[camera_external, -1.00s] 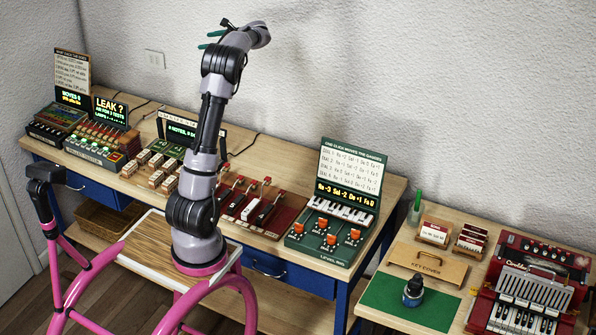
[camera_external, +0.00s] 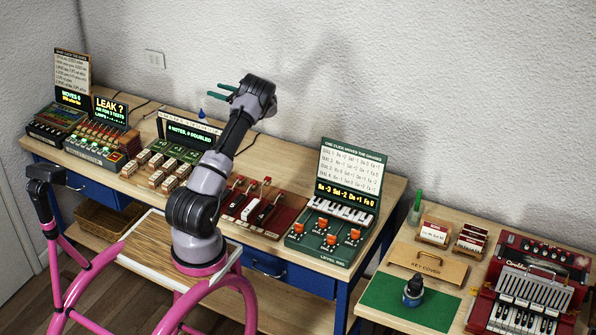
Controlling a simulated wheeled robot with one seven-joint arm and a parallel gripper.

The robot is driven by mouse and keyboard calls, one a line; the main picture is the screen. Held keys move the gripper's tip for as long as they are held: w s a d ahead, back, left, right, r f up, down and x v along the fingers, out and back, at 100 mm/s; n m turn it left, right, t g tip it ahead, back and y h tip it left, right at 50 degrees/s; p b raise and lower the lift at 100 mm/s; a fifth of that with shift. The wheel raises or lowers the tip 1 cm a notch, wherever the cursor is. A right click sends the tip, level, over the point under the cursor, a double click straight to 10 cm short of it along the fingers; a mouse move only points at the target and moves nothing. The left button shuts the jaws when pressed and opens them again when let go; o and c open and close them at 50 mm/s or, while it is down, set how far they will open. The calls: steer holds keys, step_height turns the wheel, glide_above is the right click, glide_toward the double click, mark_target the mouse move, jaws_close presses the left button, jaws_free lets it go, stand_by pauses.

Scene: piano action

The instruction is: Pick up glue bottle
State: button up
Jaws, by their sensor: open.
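My gripper (camera_external: 222,93) has teal fingers that point left, spread apart and empty. It is raised above the back of the long workbench. A small blue pointed tip (camera_external: 201,114) shows just below and left of the fingers, at the top edge of the "8 notes" display; whatever is under it is hidden. It could be a glue bottle's nozzle, but I cannot tell.
The "8 notes" display (camera_external: 188,133) stands behind white blocks (camera_external: 158,179). A red lever board (camera_external: 262,208) and a green panel with orange knobs (camera_external: 325,236) lie to the right. A red accordion (camera_external: 530,290) and a key cover (camera_external: 428,264) are on the right table.

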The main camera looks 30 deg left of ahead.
glide_toward(202, 117)
steer(key=a, duration=0.5)
steer(key=shift+w+a+f, duration=0.4)
steer(key=shift+w+a, duration=0.15)
steer(key=shift+a, duration=1.05)
steer(key=shift+w+a, duration=0.2)
steer(key=shift+a, duration=1.15)
jaws_close()
